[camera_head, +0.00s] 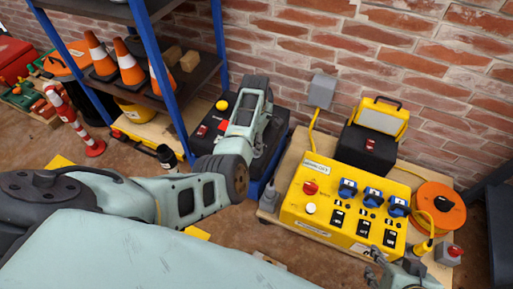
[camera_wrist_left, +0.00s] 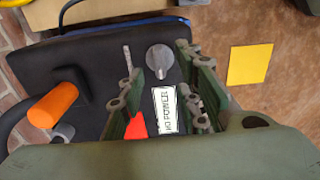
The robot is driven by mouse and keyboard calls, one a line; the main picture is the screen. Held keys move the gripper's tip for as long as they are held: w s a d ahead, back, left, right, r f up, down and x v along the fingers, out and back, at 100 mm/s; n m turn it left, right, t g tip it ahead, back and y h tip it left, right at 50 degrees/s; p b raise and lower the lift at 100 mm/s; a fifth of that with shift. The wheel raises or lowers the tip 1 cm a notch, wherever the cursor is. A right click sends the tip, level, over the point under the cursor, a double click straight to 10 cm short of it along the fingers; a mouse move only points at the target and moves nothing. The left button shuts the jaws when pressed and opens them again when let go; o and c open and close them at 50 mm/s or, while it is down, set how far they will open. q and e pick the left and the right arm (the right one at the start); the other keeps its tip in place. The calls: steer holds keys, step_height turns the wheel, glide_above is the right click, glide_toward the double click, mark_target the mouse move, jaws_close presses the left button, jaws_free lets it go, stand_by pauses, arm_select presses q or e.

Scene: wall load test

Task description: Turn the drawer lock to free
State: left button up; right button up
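In the left wrist view, a grey round knob with a raised bar (camera_wrist_left: 160,60) sits on a dark panel (camera_wrist_left: 92,62); it may be the drawer lock, but I cannot tell for sure. A white label (camera_wrist_left: 165,110) lies just below it. My left gripper (camera_wrist_left: 163,66) is open, its two green fingers on either side of the knob and label, with nothing held. Contact with the knob cannot be made out. In the head view, my left gripper (camera_head: 255,95) is over a black box (camera_head: 218,112), and my arm hides the knob. My right gripper (camera_head: 375,272) shows only partly at the bottom edge.
An orange handle (camera_wrist_left: 54,105) and a red part (camera_wrist_left: 136,127) are close to my left fingers. A yellow control box (camera_head: 335,235) with blue sockets stands to the right, beside an orange cable reel (camera_head: 438,205). A blue-post shelf (camera_head: 172,75) with cones is on the left.

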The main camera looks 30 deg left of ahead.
arm_select(q)
step_height(320, 180, down, 4)
steer(key=shift+r+b, duration=0.15)
steer(key=shift+b, duration=0.65)
arm_select(e)
steer(key=w+a+r+t+y, duration=0.1)
steer(key=w+a+r+t, duration=0.2)
steer(key=w+r+t, duration=0.2)
steer(key=shift+w+r, duration=0.6)
steer(key=shift+w, duration=0.95)
arm_select(q)
jaws_close()
